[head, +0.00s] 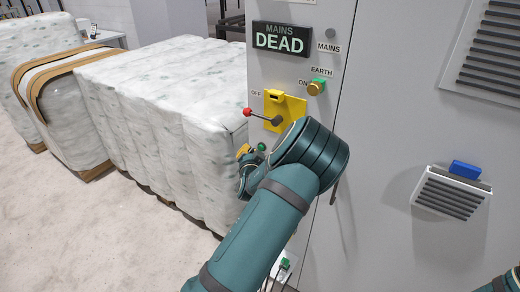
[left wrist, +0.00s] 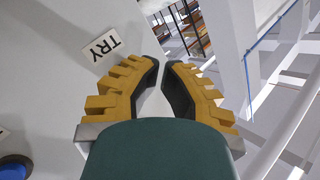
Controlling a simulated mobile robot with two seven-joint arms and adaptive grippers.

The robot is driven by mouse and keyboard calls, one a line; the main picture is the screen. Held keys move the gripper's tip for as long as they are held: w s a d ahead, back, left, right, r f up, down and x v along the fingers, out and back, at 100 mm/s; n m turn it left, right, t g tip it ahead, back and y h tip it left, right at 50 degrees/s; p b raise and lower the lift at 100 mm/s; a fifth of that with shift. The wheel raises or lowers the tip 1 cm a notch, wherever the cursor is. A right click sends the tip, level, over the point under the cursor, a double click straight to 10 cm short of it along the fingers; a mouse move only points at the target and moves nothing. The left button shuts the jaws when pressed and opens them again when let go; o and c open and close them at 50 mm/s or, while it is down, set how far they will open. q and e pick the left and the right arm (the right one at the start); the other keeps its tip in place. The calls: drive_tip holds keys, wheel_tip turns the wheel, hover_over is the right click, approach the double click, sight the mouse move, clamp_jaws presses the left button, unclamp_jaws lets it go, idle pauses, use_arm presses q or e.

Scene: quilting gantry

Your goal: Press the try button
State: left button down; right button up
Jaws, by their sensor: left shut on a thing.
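A TRY label (left wrist: 103,43) is on the grey cabinet face, left of the fingertips in the left wrist view. I cannot make out a try button beside it. A blue round button (left wrist: 14,169) shows at that view's lower left edge. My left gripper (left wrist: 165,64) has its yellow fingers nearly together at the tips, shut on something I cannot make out. In the head view the gripper (head: 243,151) is low at the cabinet's left edge, mostly hidden by my wrist. A small green round part (head: 262,147) shows beside it. My right gripper is out of view.
The grey cabinet (head: 380,110) carries a MAINS DEAD display (head: 282,38), a green-and-yellow EARTH knob (head: 316,87) and a yellow plate (head: 292,108) with a red-tipped lever (head: 248,112). A vent with a blue block (head: 465,169) is at right. Wrapped quilted bales (head: 165,110) stand left.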

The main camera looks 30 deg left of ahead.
use_arm(q)
drive_tip(key=shift+w, duration=0.15)
idle(0.6)
drive_tip(key=shift+w, duration=0.3)
drive_tip(key=shift+w+d+b, duration=0.1)
drive_tip(key=shift+w+b, duration=0.35)
idle(0.7)
drive_tip(key=shift+s, duration=0.9)
drive_tip(key=shift+s+a, duration=0.15)
drive_tip(key=shift+s, duration=1.1)
drive_tip(key=shift+s+a, duration=0.1)
drive_tip(key=shift+s, duration=1.15)
